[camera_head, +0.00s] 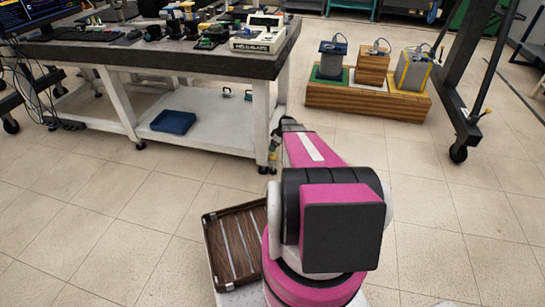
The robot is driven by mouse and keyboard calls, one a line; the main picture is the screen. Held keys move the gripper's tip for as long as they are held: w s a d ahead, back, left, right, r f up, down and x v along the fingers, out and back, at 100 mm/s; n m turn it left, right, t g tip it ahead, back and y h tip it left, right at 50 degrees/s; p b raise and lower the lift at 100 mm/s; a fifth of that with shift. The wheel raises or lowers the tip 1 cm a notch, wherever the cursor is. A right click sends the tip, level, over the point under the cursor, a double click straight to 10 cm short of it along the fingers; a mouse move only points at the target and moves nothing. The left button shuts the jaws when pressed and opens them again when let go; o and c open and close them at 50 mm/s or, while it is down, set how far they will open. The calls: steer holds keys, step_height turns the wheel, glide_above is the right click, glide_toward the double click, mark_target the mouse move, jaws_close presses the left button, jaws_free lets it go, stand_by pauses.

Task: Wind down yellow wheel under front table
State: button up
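The front table (160,60) has a thick dark top and white legs. Its lower white shelf (215,135) is close to the floor. My pink and black arm reaches from the bottom centre toward the table's right front leg (261,120). My gripper (286,127) is a small dark shape at the arm's far end, beside that leg. Its fingers are too small and too hidden to tell open from shut. Small dark feet or casters (263,170) show under the legs. I cannot make out a yellow wheel there; my arm and gripper cover part of that corner.
A blue tray (173,122) lies on the lower shelf. Instruments, including a white meter (259,34), stand on the tabletop. My brown slatted tray (236,243) is at the lower centre. A wooden platform (368,101) with block-like devices and a black wheeled frame (468,90) stand right. Floor between is clear.

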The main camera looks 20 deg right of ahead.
steer(key=n, duration=0.1)
glide_toward(274, 156)
steer(key=shift+t, duration=0.3)
steer(key=x, duration=0.9)
steer(key=shift+s+a+f, duration=0.1)
steer(key=shift+a+f, duration=0.05)
steer(key=shift+f, duration=0.1)
steer(key=shift+c, duration=0.4)
steer(key=c, duration=0.9)
